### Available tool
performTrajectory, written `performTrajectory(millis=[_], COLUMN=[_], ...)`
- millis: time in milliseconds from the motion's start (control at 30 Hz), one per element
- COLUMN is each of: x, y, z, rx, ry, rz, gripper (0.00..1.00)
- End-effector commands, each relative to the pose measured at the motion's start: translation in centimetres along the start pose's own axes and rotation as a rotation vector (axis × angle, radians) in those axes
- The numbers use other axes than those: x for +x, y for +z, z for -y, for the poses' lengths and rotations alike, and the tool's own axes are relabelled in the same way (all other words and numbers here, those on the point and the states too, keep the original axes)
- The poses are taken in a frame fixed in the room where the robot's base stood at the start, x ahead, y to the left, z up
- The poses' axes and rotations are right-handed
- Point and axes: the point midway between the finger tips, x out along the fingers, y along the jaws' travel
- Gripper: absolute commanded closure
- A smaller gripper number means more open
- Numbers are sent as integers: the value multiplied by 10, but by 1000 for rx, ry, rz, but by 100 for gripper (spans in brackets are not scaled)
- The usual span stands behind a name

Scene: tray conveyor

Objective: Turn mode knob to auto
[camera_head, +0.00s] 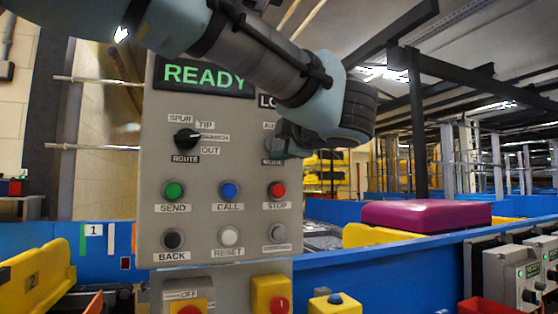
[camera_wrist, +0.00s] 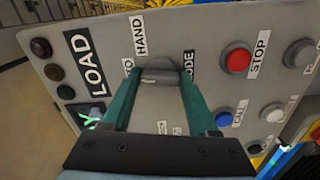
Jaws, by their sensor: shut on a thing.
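The grey control panel (camera_head: 152,225) stands upright ahead of me, with a green READY display (camera_head: 205,76) at its top. My gripper (camera_wrist: 159,84) has its two green fingers closed on either side of the grey mode knob (camera_wrist: 158,75) in the wrist view. Labels HAND (camera_wrist: 139,34) and MODE (camera_wrist: 188,66) show beside the knob, and the AUTO label is largely hidden by a finger. I cannot tell which way the knob points. In the head view my gripper (camera_head: 280,143) covers most of the knob.
The black route knob (camera_head: 187,139) is to the left on the panel. Below are green (camera_head: 173,191), blue (camera_head: 229,190) and red STOP (camera_head: 277,190) buttons. A purple tray (camera_head: 426,215) sits on the conveyor at right. The LOAD sign (camera_wrist: 84,62) is near the gripper.

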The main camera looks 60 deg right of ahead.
Motion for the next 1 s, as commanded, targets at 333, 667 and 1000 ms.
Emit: performTrajectory(millis=[333, 667, 1000], x=[0, 0, 0], y=[0, 0, 0], z=[3, 1, 1], rx=[-167, -207, -207], ry=[-1, -2, -2], rz=[-1, -1, -1], gripper=[96, 96, 34])
